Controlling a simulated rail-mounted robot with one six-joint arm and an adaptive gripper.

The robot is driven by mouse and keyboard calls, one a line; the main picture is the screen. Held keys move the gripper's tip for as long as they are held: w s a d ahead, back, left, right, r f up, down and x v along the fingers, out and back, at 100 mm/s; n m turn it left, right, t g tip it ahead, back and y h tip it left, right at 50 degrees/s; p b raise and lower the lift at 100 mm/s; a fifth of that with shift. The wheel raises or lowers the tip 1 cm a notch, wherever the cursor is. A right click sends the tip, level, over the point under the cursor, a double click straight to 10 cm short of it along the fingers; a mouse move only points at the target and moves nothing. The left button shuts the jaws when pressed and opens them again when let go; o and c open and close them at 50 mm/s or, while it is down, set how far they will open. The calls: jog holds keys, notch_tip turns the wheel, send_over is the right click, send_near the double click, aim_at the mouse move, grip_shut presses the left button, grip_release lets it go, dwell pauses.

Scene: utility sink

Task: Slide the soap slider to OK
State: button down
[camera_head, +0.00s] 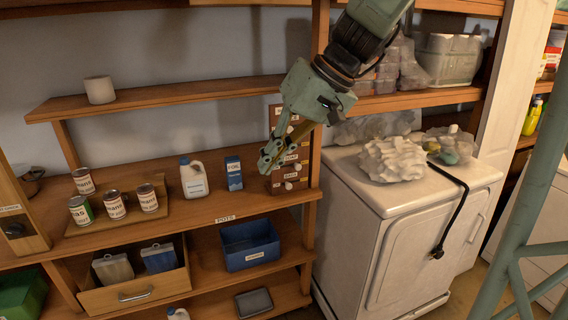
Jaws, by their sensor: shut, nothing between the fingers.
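A brown wooden slider panel (276,187) stands upright at the right end of the shelf counter. It carries small white labels, one of which seems to read SOAP (291,157), and small white knobs (288,186). The writing is too small to read surely, and I cannot make out an OK mark or the soap slider's position. My gripper (265,165) comes down from the upper right and is shut and empty. It is in front of the panel's left side and hides part of it. I cannot tell whether it touches the panel.
A blue box (234,173) and a white jug (193,178) stand just left of the panel. Several cans (115,204) sit farther left. A blue bin (249,245) is on the shelf below. A white appliance (376,220) stands close on the right, with a shelf post between.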

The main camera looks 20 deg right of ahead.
aim_at(297, 166)
jog(key=w+d+f+m+t+p, duration=0.1)
jog(key=w+d+f+t, duration=0.15)
jog(key=w+d, duration=0.8)
jog(key=w+d+f+m+t+p, duration=0.1)
jog(key=w+d+f, duration=0.3)
jog(key=w+d, duration=0.6)
jog(key=w+d+f+t, duration=0.1)
jog(key=d+f, duration=0.2)
jog(key=d, duration=0.4)
jog(key=w+d+f+m+t+p, duration=0.1)
jog(key=w+d+f, duration=0.1)
jog(key=d, duration=0.5)
jog(key=shift+w+f, duration=0.25)
jog(key=shift+f, duration=0.25)
jog(key=shift+w+f, duration=0.1)
jog(key=s+a+f+p+x, duration=0.1)
jog(key=x, duration=1.1)
jog(key=shift+s+f+p, duration=0.2)
jog(key=shift+f+p, duration=0.2)
jog(key=shift+f, duration=0.05)
jog(key=shift+a, duration=0.15)
